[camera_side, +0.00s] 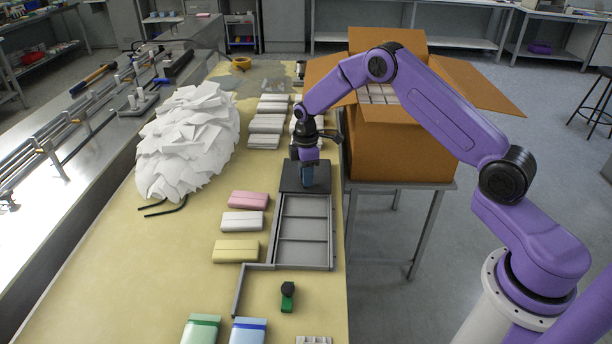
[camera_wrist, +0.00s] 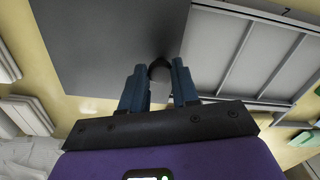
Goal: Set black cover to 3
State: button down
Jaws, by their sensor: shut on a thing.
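The black cover (camera_side: 290,180) is a flat dark plate at the far end of a grey tray (camera_side: 274,240) with dividers. Several open compartments show on the near side of the cover. In the wrist view the cover (camera_wrist: 100,45) fills the upper left and the open tray (camera_wrist: 225,50) lies to its right. My gripper (camera_side: 308,184) points down over the cover. In the wrist view my gripper (camera_wrist: 159,76) has its blue fingers on either side of a small dark knob (camera_wrist: 160,68) at the cover's edge and is shut on it.
Pink (camera_side: 248,199), white (camera_side: 243,222) and yellow (camera_side: 236,251) packs lie left of the tray. A green-and-black object (camera_side: 288,297) lies in front. A white paper heap (camera_side: 188,140) is at left. An open cardboard box (camera_side: 400,150) stands at right behind the table edge.

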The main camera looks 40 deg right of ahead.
jog(key=shift+w+d+r, duration=0.1)
jog(key=shift+w+d, duration=0.1)
jog(key=shift+w, duration=0.05)
jog(key=c, duration=0.8)
grip_release()
notch_tip(320, 180, up, 17)
jog(key=shift+s+r, duration=0.1)
jog(key=shift+r, duration=0.1)
